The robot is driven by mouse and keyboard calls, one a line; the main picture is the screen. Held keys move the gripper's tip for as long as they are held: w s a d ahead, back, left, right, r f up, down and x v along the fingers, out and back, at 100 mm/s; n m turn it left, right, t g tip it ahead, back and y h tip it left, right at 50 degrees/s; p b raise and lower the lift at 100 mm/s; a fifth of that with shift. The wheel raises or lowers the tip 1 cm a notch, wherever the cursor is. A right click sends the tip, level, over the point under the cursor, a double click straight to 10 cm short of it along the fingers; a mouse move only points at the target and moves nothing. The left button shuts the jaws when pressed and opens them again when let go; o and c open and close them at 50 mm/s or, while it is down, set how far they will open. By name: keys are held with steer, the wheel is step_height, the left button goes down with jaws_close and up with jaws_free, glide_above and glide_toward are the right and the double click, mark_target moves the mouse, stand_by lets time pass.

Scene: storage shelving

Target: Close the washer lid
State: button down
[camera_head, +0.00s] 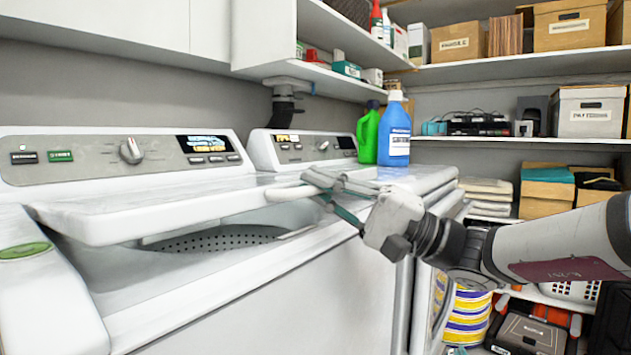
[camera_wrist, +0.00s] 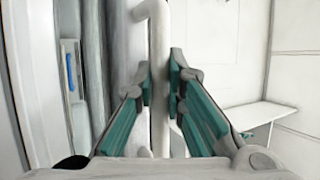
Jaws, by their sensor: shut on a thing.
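The white washer lid (camera_head: 180,205) is partly open in the head view. It slants low above the drum opening, with a gap below its front edge. The perforated drum (camera_head: 225,238) shows through that gap. My gripper (camera_head: 322,188) is at the right end of the lid, reaching in from the right. The fingers partly hide the lid's right corner in the head view.
The washer's control panel (camera_head: 125,152) rises behind the lid. A green bottle (camera_head: 368,135) and a blue bottle (camera_head: 396,135) stand on the neighbouring machine, behind my gripper. Shelves with boxes (camera_head: 590,112) fill the right side. Open space lies above the lid.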

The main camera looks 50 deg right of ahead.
steer(key=shift+s+r, duration=0.1)
steer(key=shift+s, duration=0.05)
steer(key=c, duration=1.6)
jaws_free()
steer(key=shift+c, duration=0.2)
steer(key=v, duration=1.2)
